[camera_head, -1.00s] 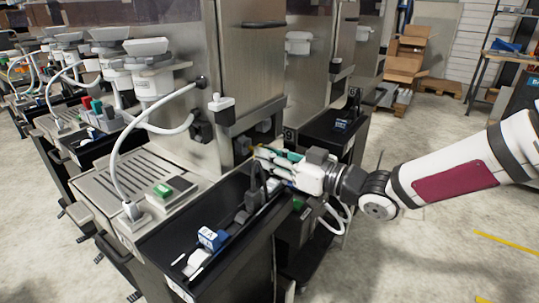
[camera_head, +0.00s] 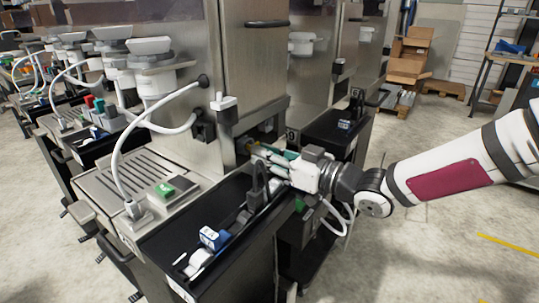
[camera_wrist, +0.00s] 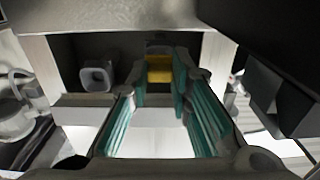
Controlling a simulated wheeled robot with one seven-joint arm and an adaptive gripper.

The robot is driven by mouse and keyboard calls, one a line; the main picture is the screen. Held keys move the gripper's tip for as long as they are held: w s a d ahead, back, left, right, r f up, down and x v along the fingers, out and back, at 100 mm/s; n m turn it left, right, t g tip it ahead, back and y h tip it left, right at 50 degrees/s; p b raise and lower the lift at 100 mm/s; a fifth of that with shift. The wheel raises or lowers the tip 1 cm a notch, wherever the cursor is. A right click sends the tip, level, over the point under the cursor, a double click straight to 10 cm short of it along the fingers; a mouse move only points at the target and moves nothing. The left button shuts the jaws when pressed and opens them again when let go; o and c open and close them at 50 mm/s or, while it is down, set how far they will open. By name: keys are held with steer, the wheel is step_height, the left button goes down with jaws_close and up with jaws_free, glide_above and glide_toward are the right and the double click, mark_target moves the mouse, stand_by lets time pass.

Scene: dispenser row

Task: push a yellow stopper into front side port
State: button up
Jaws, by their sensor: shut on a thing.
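In the wrist view the yellow stopper (camera_wrist: 160,68) sits between the tips of my gripper (camera_wrist: 165,72), whose two teal-padded fingers are shut on it. Just beyond the stopper is a dark part inside a recess (camera_wrist: 123,48) in the machine's face. I cannot tell whether the stopper touches a port there. A grey square-mouthed fitting (camera_wrist: 97,75) stands to the left in the same recess. In the head view my gripper (camera_head: 258,154) reaches leftward to the recess (camera_head: 268,130) at the lower side of the near steel machine (camera_head: 253,80); the stopper is hard to make out.
A black tray (camera_head: 180,248) in front of the machine holds a blue-and-white block (camera_head: 211,238) and dark parts. A white hose (camera_head: 112,165) arches over the slotted drip plate (camera_head: 125,182). A second machine stands close behind. The floor at right is open.

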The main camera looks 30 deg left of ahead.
steer(key=shift+a, duration=0.4)
steer(key=o, duration=0.8)
